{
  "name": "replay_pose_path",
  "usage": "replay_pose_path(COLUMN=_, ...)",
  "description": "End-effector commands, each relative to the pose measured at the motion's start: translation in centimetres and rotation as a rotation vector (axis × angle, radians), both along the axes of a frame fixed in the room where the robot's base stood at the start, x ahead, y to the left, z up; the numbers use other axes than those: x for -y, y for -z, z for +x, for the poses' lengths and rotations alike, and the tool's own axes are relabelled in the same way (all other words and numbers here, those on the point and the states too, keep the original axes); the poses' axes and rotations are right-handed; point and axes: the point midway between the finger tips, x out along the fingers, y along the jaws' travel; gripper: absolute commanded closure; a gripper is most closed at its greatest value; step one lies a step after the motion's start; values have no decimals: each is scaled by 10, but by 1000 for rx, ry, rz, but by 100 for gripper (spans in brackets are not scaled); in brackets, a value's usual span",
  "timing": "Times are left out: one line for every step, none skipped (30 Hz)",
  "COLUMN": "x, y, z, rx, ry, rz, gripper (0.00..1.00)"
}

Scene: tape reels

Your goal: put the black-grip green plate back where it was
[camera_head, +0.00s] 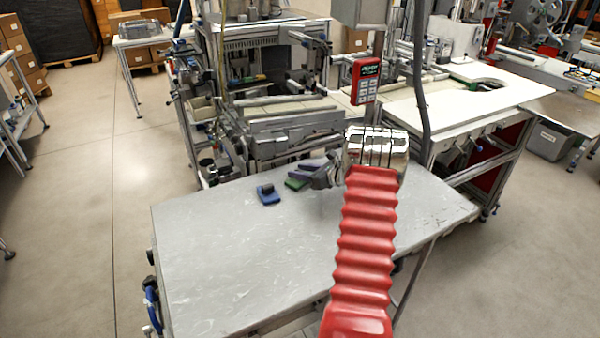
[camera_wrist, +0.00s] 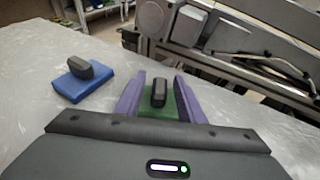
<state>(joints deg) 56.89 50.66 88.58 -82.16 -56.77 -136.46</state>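The green plate (camera_wrist: 160,113) with its upright black grip (camera_wrist: 158,92) lies on the grey table in the wrist view. A sliver of the green plate (camera_head: 295,184) shows in the head view, mostly hidden by my gripper. My gripper (camera_wrist: 160,90) has purple fingers, one on each side of the black grip, with visible gaps between them and the grip. It is open. In the head view my gripper (camera_head: 300,177) is low over the table. I cannot tell whether the fingers touch the plate's edges.
A blue plate (camera_head: 268,196) with a dark grip lies left of the green one, also in the wrist view (camera_wrist: 84,84). The grey table (camera_head: 225,270) is clear at the front and left. A machine frame (camera_head: 280,125) stands behind the table. A red handheld controller (camera_head: 365,81) hangs above.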

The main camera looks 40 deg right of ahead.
Motion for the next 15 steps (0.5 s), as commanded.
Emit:
replay_pose_path(x=0, y=0, z=0, rx=0, ry=0, rz=0, gripper=64)
replay_pose_path(x=0, y=-1, z=0, rx=0, ry=0, rz=0, gripper=64)
replay_pose_path(x=0, y=-1, z=0, rx=0, ry=0, rz=-1, gripper=64)
replay_pose_path(x=0, y=-2, z=0, rx=0, ry=0, rz=-1, gripper=64)
replay_pose_path(x=0, y=-3, z=0, rx=0, ry=0, rz=-1, gripper=64)
replay_pose_path(x=1, y=-4, z=-3, rx=0, ry=1, rz=0, gripper=64)
replay_pose_path(x=1, y=-5, z=-6, rx=0, ry=1, rz=0, gripper=64)
replay_pose_path(x=1, y=-6, z=-9, rx=-1, ry=1, rz=0, gripper=64)
replay_pose_path(x=2, y=-8, z=-13, rx=0, ry=2, rz=-1, gripper=64)
replay_pose_path(x=2, y=-9, z=-16, rx=0, ry=2, rz=-1, gripper=64)
replay_pose_path(x=2, y=-11, z=-20, rx=1, ry=2, rz=-1, gripper=64)
replay_pose_path(x=3, y=-12, z=-26, rx=1, ry=2, rz=0, gripper=64)
replay_pose_path(x=3, y=-14, z=-31, rx=1, ry=2, rz=-1, gripper=64)
replay_pose_path(x=4, y=-16, z=-35, rx=1, ry=3, rz=-1, gripper=64)
replay_pose_path(x=5, y=-18, z=-42, rx=0, ry=3, rz=-1, gripper=64)
